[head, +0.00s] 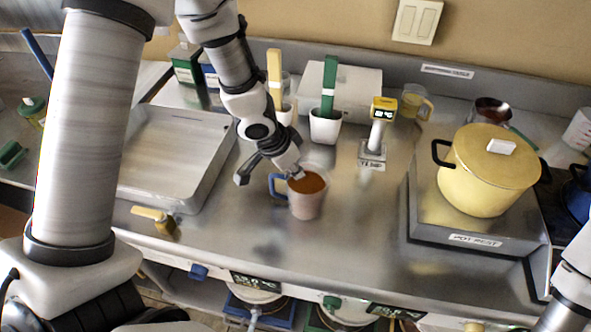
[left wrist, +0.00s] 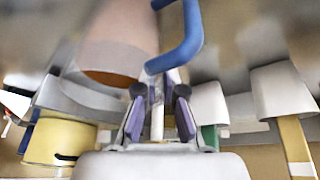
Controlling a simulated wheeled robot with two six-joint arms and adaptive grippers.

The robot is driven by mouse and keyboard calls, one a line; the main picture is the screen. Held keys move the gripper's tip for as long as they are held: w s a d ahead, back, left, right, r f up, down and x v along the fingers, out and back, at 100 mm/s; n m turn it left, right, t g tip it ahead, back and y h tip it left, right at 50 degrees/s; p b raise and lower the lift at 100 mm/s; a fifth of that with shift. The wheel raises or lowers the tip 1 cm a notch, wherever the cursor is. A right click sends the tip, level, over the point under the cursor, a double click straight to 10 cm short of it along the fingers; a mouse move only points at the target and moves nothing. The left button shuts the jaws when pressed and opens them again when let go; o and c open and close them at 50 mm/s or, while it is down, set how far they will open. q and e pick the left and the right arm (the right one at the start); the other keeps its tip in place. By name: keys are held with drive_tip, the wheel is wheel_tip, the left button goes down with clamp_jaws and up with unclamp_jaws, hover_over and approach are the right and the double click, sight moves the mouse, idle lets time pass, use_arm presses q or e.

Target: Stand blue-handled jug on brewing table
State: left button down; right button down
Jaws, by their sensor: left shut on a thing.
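The blue-handled jug (head: 308,204) is pale and translucent, with orange-brown showing inside its mouth. It is upright over the steel brewing table (head: 345,240), its blue handle on the left. I cannot tell whether its base touches the steel. My left gripper (head: 294,174) is shut on the jug at its upper left, near the rim and handle. In the left wrist view the jug body (left wrist: 118,35) and blue handle lie just beyond my left fingers (left wrist: 159,112). The exact contact is unclear. My right gripper is out of view; part of my right arm shows at lower right.
A shallow steel tray (head: 185,150) lies left of the jug. White cups (head: 325,128) with upright coloured handles and a yellow-topped display (head: 382,108) stand behind. A yellow pot (head: 480,180) sits on a raised rest at right. Steel between jug and pot rest is clear.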

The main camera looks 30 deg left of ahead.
use_arm(q)
drive_tip(key=c, duration=1.3)
unclamp_jaws()
drive_tip(key=shift+w+f, duration=0.1)
drive_tip(key=shift+w, duration=0.1)
drive_tip(key=p+v, duration=0.7)
drive_tip(key=v, duration=0.5)
drive_tip(key=shift+r, duration=0.3)
drive_tip(key=shift+f, duration=0.1)
drive_tip(key=shift+s, duration=0.1)
